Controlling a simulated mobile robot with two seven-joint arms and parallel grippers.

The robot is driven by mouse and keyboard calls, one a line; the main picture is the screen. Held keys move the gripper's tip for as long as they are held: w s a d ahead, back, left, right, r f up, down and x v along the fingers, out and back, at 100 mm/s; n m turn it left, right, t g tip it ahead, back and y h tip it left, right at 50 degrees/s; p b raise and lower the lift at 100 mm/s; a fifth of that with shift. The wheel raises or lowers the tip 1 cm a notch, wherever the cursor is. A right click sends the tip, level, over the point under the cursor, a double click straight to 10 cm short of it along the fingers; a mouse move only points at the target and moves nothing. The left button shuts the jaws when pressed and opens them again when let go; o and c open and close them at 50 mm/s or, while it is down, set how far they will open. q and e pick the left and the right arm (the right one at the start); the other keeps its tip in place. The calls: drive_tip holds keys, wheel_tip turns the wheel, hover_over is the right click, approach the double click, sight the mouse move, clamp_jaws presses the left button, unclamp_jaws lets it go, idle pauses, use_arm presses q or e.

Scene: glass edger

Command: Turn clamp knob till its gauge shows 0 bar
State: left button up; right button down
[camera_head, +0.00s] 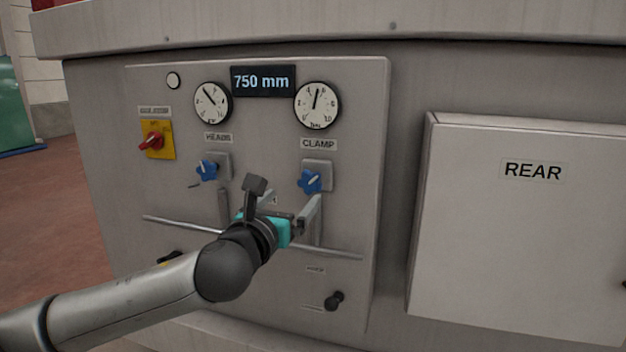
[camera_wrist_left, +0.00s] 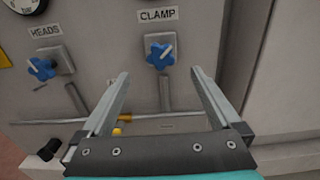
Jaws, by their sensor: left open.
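The blue clamp knob (camera_head: 311,181) sits on a grey plate under the CLAMP label (camera_head: 319,144), with a pale pointer bar tilted up to the right. It also shows in the left wrist view (camera_wrist_left: 159,51). The clamp gauge (camera_head: 317,105) is above it; its needle points almost straight up, near mid-scale, clearly off zero. My left gripper (camera_head: 295,198) is open and empty, just below the knob in the head view. In the left wrist view its fingers (camera_wrist_left: 160,74) spread either side of the knob's line, with the knob beyond the tips. My right gripper is not in view.
The blue HEADS knob (camera_head: 206,170) and its gauge (camera_head: 212,103) are to the left, with a red-and-yellow switch (camera_head: 153,141) farther left. A thin rail (camera_head: 340,253) and grey upright bars are below the knobs. The REAR box (camera_head: 520,230) juts out at right.

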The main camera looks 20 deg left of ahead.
sight(309, 182)
use_arm(q)
drive_tip(key=w, duration=1.1)
drive_tip(key=shift+w+d, duration=0.25)
drive_tip(key=shift+w, duration=0.1)
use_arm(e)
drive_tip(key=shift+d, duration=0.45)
use_arm(q)
drive_tip(key=shift+c, duration=0.2)
drive_tip(key=c, duration=1.3)
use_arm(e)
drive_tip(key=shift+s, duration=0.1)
